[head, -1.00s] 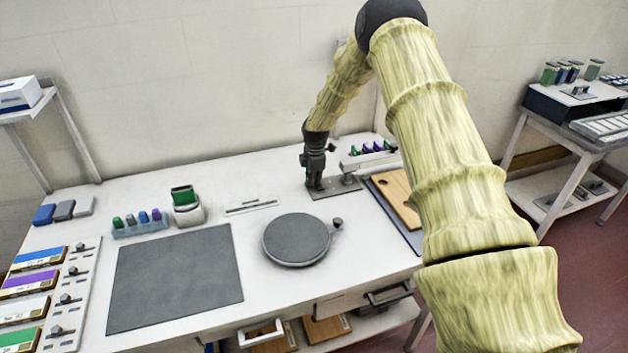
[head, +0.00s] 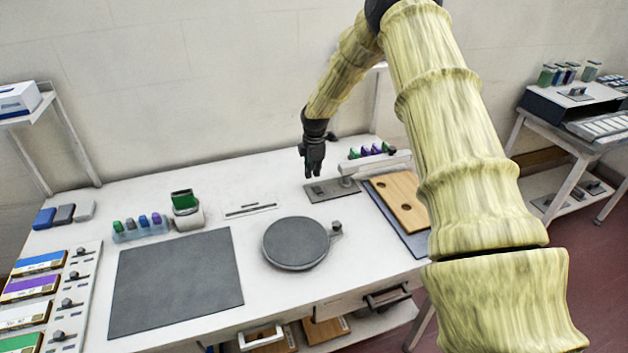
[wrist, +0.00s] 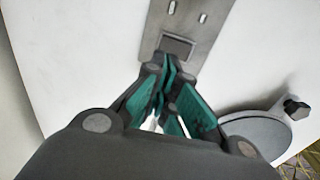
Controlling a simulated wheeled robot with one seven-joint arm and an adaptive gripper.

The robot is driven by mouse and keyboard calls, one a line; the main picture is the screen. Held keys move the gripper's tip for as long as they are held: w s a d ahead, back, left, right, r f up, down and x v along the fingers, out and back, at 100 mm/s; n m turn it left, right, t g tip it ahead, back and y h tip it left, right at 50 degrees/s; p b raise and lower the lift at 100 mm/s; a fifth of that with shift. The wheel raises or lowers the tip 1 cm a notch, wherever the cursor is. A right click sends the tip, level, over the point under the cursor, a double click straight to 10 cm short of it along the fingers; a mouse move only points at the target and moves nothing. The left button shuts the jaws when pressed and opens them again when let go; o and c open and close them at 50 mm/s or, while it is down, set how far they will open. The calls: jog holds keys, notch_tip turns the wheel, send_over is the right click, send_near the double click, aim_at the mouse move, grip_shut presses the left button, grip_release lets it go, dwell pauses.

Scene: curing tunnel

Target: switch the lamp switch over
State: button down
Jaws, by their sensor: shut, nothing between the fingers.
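A grey metal plate (head: 343,186) lies on the white table below the arm's end. A small dark switch (head: 318,189) sits on its left part. In the wrist view the plate (wrist: 205,38) runs up from the fingertips, and the square dark switch (wrist: 178,47) shows just beyond them. Which way the switch is tipped I cannot tell. My gripper (head: 313,172) points down above the plate's left end, apart from it. The wrist view shows its green-padded fingers (wrist: 168,72) shut with nothing held.
A wooden board (head: 397,203) lies to the right. A round grey disc (head: 296,243) with a knob lies in front, and a dark mat (head: 175,280) lies left. Coloured pieces in a holder (head: 140,230) stand further left.

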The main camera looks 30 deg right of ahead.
notch_tip(320, 180, up, 8)
jog(key=w+b, duration=0.1)
jog(key=b, duration=0.1)
jog(key=shift+w+d, duration=0.15)
